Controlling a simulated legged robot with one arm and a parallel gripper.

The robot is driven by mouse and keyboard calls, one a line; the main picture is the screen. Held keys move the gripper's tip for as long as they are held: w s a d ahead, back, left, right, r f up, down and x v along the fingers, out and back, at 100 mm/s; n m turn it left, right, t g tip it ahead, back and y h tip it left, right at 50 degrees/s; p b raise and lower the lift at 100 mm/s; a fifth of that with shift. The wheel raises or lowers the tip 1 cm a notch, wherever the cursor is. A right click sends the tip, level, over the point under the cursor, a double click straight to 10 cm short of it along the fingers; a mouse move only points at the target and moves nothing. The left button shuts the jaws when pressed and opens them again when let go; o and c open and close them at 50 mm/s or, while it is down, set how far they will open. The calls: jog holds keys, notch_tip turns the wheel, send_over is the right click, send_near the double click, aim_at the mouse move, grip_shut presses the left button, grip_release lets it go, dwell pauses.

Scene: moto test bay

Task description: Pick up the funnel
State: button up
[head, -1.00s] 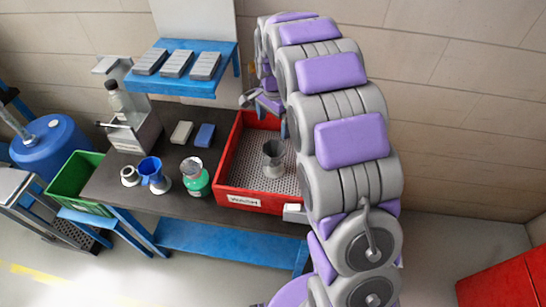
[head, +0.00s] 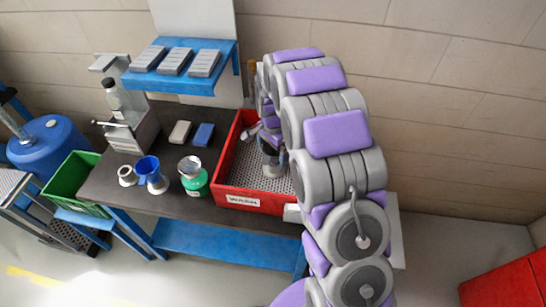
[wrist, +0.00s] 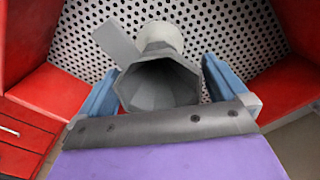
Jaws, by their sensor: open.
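The grey metal funnel (wrist: 158,88) sits in the red wash tray (head: 270,202), on its perforated floor. In the wrist view its wide faceted mouth faces me, with a flat tab at upper left and a paler round part behind. My gripper (wrist: 160,80) is open, with one blue finger on each side of the funnel. I cannot tell whether either finger touches it. In the head view my gripper (head: 268,142) is down inside the tray and hides much of the funnel.
Left of the tray on the dark bench stand a green container (head: 194,182), a blue jug (head: 150,172) and a small grey vessel (head: 127,176). A blue shelf (head: 178,82) with grey blocks is above. The red tray walls surround my gripper.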

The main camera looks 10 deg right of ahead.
jog(key=shift+f, duration=0.5)
jog(key=shift+c, duration=0.4)
jog(key=c, duration=0.8)
jog(key=shift+r, duration=0.15)
jog(key=shift+r+p, duration=1.8)
jog(key=shift+r, duration=5.6)
